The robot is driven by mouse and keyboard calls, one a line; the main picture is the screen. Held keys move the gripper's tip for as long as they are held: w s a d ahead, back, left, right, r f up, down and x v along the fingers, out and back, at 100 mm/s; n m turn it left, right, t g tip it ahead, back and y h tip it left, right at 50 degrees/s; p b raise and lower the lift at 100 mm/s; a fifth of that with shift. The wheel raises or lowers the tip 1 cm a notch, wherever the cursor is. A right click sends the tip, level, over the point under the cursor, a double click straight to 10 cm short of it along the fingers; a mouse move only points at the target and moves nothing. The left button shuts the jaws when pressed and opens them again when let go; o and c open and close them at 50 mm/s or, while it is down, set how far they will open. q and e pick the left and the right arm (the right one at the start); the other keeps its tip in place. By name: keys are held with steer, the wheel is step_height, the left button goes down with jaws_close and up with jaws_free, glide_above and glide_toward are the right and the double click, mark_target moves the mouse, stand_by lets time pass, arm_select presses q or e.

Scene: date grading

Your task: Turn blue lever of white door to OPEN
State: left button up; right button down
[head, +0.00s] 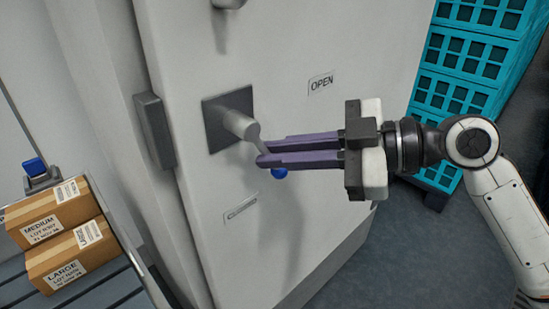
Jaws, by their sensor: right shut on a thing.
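The white door (285,55) fills the middle of the head view. Its lever (239,125) stands out from a dark square plate, with a grey shaft and a blue knob (279,173) at the lower end. My right gripper (262,153) comes in from the right, its purple fingers shut on the lever just above the blue knob. The fingers hide part of the lever's arm, which slants down to the right. An OPEN label (321,84) is on the door above and right of the lever. Another label (241,208), too small to read, is below it. My left gripper is not in view.
Cardboard boxes marked MEDIUM (41,219) and LARGE (64,266) sit on a roller conveyor (88,290) at the lower left. Teal crates (462,60) are stacked at the right behind my arm. Grey floor (420,260) is clear at the lower right.

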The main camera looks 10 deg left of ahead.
steer(key=shift+w+d+r+n, duration=0.15)
steer(key=shift+w+r+n, duration=0.05)
steer(key=shift+r+n, duration=0.1)
steer(key=shift+h, duration=0.3)
steer(key=c, duration=1.9)
jaws_free()
steer(key=shift+o, duration=0.2)
steer(key=shift+d, duration=0.1)
steer(key=v, duration=1)
steer(key=shift+s, duration=0.15)
steer(key=shift+c, duration=0.4)
